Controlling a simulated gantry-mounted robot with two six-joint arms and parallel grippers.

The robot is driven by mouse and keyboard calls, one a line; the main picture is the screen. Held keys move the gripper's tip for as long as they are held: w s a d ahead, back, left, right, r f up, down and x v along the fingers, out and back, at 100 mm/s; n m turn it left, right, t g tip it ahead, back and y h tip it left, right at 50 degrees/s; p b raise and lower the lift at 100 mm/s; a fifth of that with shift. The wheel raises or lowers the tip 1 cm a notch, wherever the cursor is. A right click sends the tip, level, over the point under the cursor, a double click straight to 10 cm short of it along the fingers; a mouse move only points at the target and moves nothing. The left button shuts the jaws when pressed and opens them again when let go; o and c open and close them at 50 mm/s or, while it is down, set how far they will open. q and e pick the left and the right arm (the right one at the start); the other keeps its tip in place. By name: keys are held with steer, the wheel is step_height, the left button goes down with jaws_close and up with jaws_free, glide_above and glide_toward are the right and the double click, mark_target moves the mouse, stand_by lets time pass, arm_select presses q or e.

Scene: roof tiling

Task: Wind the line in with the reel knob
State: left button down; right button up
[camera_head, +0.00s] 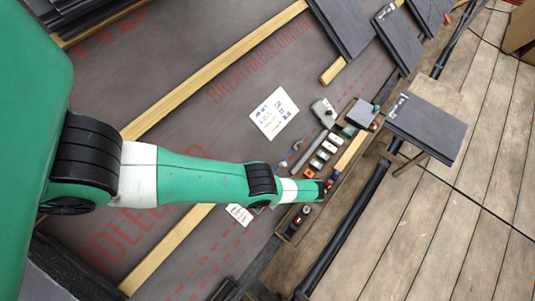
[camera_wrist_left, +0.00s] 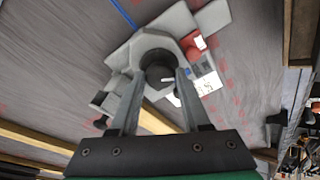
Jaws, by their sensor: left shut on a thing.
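The reel (camera_wrist_left: 120,55) shows in the left wrist view as a grey body with a dark round knob (camera_wrist_left: 158,62) at its middle. A blue line (camera_wrist_left: 123,14) runs from the reel to the top edge. My left gripper (camera_wrist_left: 160,80) has its two fingers on either side of the dark knob and is shut on it. A red part (camera_wrist_left: 193,42) sits beside the grey body. In the head view my left gripper (camera_head: 325,189) is at the end of the green arm, and the arm hides the reel there. My right gripper is not in view.
A row of small tools (camera_head: 322,152) lies just beyond the gripper. Dark slates (camera_head: 427,127) lie to the right and at the top. Wooden battens (camera_head: 215,70) cross the grey membrane. A white sheet (camera_head: 275,113) lies on it. A dark pipe (camera_head: 345,232) runs along the plank deck.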

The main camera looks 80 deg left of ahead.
arm_select(q)
steer(key=shift+m+y+b, duration=0.4)
steer(key=shift+m, duration=1.1)
steer(key=shift+c, duration=2)
jaws_free()
steer(key=v, duration=1.1)
steer(key=shift+w+d+r, duration=0.15)
steer(key=shift+w+r, duration=0.05)
steer(key=shift+w, duration=0.05)
